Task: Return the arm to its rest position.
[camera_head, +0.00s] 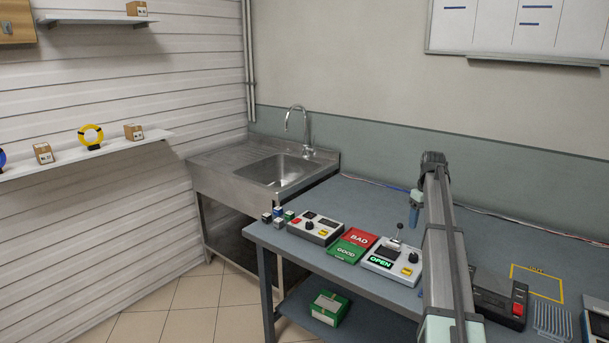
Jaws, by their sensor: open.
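My arm rises from the bottom of the view, to the right of the middle, and bends at its top. My gripper (413,221) hangs down just left of the arm, above the back part of the workbench (365,208). It is small and partly hidden by the arm, and its fingers are hard to make out. It is open, and I see nothing held in it. The control box with the green OPEN display (392,260) and a small lever stands below and in front of it.
Left of that box are the red BAD and green GOOD plates (353,246), another control box (315,228) and several small blocks. A dark device (497,296), a yellow outline and a grey rack (552,321) lie right of my arm. A steel sink (262,170) stands beyond the bench.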

